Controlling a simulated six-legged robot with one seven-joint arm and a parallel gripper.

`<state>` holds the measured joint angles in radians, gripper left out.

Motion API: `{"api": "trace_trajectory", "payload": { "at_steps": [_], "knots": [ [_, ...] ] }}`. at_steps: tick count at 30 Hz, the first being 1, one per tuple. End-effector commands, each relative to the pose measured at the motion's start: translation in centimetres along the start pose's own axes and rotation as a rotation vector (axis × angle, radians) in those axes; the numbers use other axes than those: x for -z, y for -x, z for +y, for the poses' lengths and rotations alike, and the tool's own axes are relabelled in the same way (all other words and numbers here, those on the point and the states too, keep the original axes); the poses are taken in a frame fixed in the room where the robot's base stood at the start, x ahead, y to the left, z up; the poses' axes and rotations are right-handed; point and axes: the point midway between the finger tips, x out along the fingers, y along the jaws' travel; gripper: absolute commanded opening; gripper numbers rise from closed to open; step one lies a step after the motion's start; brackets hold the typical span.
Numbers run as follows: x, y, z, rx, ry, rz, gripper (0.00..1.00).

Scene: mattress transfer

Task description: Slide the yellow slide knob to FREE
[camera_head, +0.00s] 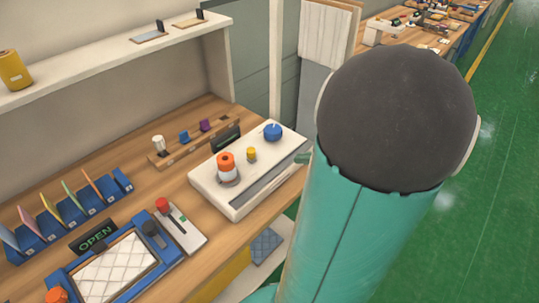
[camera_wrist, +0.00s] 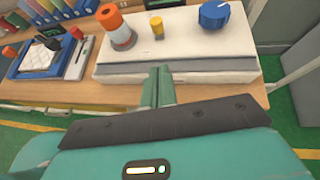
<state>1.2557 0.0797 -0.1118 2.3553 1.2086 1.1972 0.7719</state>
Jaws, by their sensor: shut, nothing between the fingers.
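The yellow slide knob (camera_head: 251,154) stands on top of the white control box (camera_head: 229,205), between an orange-topped knob and a blue dial. The yellow knob also shows upright near the top middle of the wrist view (camera_wrist: 157,28). My gripper (camera_wrist: 158,75) is shut and empty. Its fingertips are at the near edge of the white box, below the yellow knob in the wrist view and apart from it. In the head view my green arm hides most of the gripper. No FREE label is readable in either view.
The orange-topped knob (camera_head: 226,165) and blue dial (camera_head: 273,131) flank the yellow knob closely. A blue tray (camera_head: 66,284), a red-handled switch (camera_head: 162,206) and an OPEN sign (camera_head: 94,235) lie to the left. A shelf (camera_head: 110,54) runs above. Green floor is clear on the right.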

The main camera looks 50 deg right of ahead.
Motion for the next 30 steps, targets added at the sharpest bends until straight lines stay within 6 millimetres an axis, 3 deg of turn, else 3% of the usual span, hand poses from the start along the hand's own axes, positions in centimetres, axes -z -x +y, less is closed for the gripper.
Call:
{"api": "trace_trajectory", "payload": {
  "at_steps": [5,18,24,30],
  "knots": [
    [0.0,-1.9,0.2,-0.006,-0.001,0.0,0.0],
    [-0.1,-10.5,0.4,-0.009,0.001,0.001,0.0],
    [-1.6,-12.8,0.4,-0.006,0.004,0.001,0.0],
    [-2.1,-13.5,0.4,-0.005,0.003,0.0,0.0]
  ]
}}
